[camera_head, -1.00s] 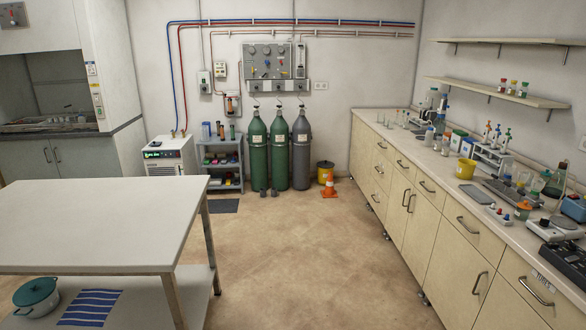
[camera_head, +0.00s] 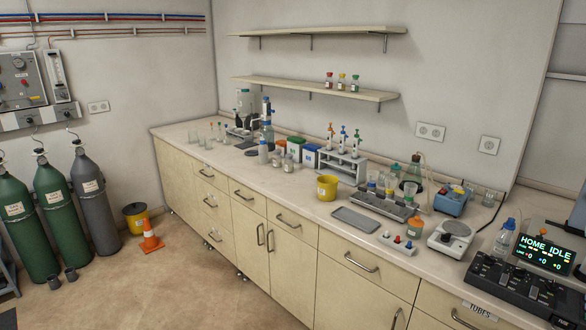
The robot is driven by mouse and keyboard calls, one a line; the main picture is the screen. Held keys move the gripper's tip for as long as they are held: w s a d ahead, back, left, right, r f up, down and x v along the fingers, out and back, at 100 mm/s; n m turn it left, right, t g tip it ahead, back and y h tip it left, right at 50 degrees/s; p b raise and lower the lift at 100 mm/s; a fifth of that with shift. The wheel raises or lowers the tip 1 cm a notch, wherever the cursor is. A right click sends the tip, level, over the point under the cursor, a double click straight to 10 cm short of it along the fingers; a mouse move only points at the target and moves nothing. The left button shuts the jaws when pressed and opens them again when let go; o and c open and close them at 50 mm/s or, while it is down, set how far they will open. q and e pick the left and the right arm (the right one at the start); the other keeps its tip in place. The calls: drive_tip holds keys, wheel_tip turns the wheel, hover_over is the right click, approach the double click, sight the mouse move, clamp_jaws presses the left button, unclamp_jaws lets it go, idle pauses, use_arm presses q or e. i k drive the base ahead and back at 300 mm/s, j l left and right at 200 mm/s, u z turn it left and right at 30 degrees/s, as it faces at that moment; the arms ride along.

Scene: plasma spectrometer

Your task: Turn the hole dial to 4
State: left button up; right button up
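A black device (camera_head: 522,291) stands on the long counter at the lower right of the head view, with small knobs on its top. A dark display (camera_head: 542,254) on it reads "HOME IDLE" in green, with smaller text and numbers below. I cannot make out which knob is the hole dial or what it points to; the markings are too small. The device runs close to the right edge of the picture. Neither of my grippers is in view.
The long counter (camera_head: 275,178) carries a balance (camera_head: 450,236), a yellow bucket (camera_head: 327,187), a grey tray (camera_head: 355,220) and a pipette stand (camera_head: 342,166). A clear bottle (camera_head: 505,237) stands beside the black device. An orange cone (camera_head: 151,236) and gas cylinders (camera_head: 95,200) stand at left.

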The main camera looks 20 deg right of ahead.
sight(519, 272)
drive_tip(key=i+l+z, duration=0.1)
drive_tip(key=i+z, duration=0.75)
drive_tip(key=i+j+z, duration=0.25)
drive_tip(key=z, duration=0.15)
drive_tip(key=i+l+z, duration=0.15)
drive_tip(key=i+z, duration=0.2)
drive_tip(key=i+l+z, duration=0.1)
drive_tip(key=i+z, duration=0.25)
drive_tip(key=i+j+z, duration=0.1)
drive_tip(key=i+z, duration=0.25)
drive_tip(key=i, duration=0.1)
